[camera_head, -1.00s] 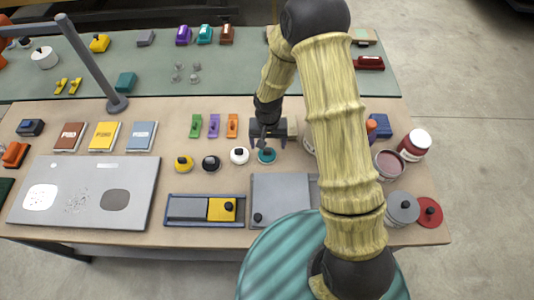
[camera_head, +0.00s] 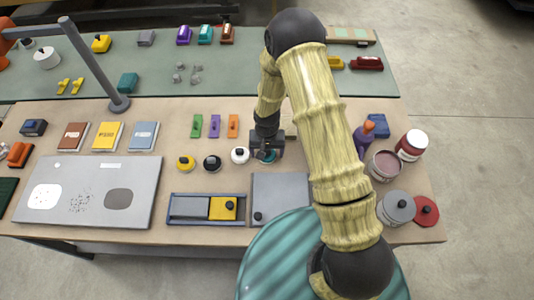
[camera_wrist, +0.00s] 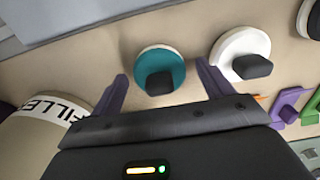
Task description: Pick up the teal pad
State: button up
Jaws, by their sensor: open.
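The teal pad (camera_wrist: 161,66) is a round disc with a dark block-shaped knob on top. It lies on the tan table in the wrist view, between and just beyond the tips of my gripper (camera_wrist: 160,78). My gripper is open and empty, with one finger on each side of the pad. In the head view my gripper (camera_head: 267,154) is low over the pad (camera_head: 267,156), which is mostly hidden behind it.
A white pad (camera_wrist: 242,54) lies close beside the teal one. A filler can (camera_wrist: 35,125) stands near the other finger. Black (camera_head: 212,163) and yellow (camera_head: 186,163) pads continue the row. A grey panel (camera_head: 281,195) lies in front.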

jog(key=shift+c, duration=0.2)
jog(key=c, duration=1)
notch_tip(320, 180, up, 10)
jog(key=shift+r+b, duration=0.1)
jog(key=shift+b, duration=1.1)
